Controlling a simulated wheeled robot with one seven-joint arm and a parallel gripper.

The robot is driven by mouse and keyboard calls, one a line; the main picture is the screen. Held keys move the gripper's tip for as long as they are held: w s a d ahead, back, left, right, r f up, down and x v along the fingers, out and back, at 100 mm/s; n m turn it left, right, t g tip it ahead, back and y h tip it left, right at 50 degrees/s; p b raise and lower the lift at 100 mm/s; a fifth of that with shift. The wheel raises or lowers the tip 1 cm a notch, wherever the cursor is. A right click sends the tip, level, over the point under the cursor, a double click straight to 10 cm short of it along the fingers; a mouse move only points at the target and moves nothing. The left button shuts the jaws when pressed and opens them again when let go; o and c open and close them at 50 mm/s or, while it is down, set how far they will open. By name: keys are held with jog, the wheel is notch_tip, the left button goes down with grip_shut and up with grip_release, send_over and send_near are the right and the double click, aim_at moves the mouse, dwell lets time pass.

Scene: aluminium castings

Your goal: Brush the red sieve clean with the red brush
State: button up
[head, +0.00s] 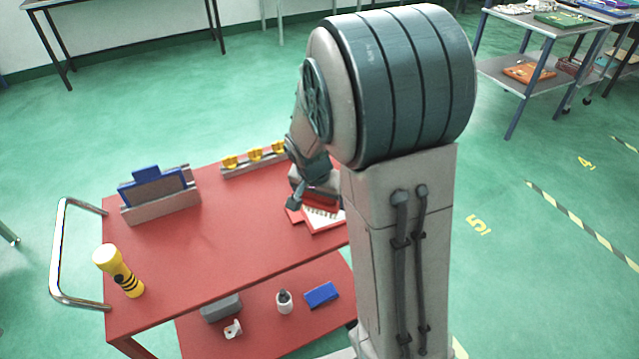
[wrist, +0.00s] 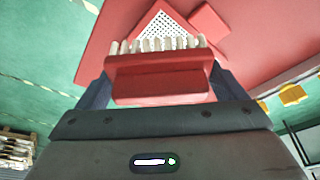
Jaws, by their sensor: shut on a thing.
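My gripper (head: 308,198) is shut on the red brush (wrist: 160,82), which lies across between its two fingers in the wrist view. The brush's pale bristles point away from my gripper. Beyond them is the red sieve (head: 327,225), a red frame around a white perforated mesh (wrist: 163,24). The sieve is at the right part of the red cart top, partly hidden by my arm in the head view. The bristles overlap the near edge of the mesh in the wrist view; I cannot tell whether they touch it.
A red block (wrist: 208,20) is beside the mesh. On the cart top (head: 230,240) are a holder with a blue piece (head: 155,185), a rack with yellow pieces (head: 255,158) and a yellow flashlight (head: 120,270). The cart top's middle is clear. The lower shelf holds several small things.

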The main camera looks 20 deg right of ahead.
jog(key=shift+r+p, duration=0.55)
jog(key=shift+r, duration=0.65)
